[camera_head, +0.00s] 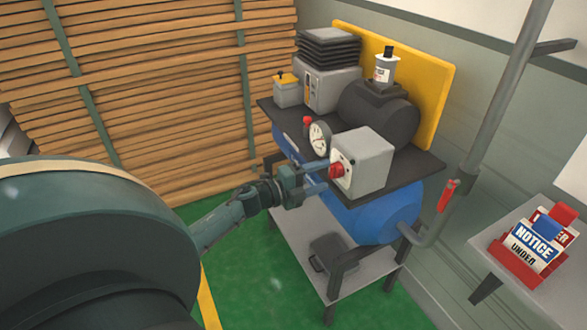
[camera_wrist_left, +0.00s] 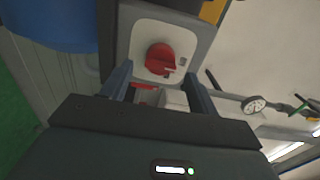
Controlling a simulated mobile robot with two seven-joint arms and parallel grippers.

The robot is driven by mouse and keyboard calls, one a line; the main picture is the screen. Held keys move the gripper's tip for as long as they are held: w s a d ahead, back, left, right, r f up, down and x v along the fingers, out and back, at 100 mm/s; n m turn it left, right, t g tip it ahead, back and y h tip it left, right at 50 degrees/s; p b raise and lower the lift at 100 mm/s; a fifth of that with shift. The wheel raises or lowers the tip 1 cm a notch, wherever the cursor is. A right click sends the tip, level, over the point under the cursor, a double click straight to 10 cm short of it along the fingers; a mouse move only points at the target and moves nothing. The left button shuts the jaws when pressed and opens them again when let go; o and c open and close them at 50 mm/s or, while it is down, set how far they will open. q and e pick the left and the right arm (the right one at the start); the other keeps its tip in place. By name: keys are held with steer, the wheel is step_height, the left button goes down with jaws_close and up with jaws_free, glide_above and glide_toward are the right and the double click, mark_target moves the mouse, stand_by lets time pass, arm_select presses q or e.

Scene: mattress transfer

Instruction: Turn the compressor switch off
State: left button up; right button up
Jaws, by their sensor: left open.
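The compressor switch is a red rotary knob (camera_head: 337,170) on the front of a light grey box (camera_head: 368,155). The box stands on the black top of the blue compressor (camera_head: 385,215). My left gripper (camera_head: 318,176) is open, with its fingers pointing at the knob from the left. In the left wrist view the red knob (camera_wrist_left: 160,59) lies ahead of the two fingers (camera_wrist_left: 158,88), on a white plate. I cannot tell whether a fingertip touches the knob or the box. My right gripper is out of view.
A pressure gauge (camera_head: 320,137) and a small red-topped part (camera_head: 307,124) stand beside the box. A grey pipe with a red valve handle (camera_head: 447,195) rises at the right. A side table (camera_head: 487,252) holds notice signs (camera_head: 537,245). Stacked wood (camera_head: 130,80) fills the left; green floor (camera_head: 245,260) lies below.

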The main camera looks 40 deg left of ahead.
arm_select(q)
steer(key=b+v, duration=0.1)
steer(key=v, duration=0.9)
steer(key=shift+s, duration=0.1)
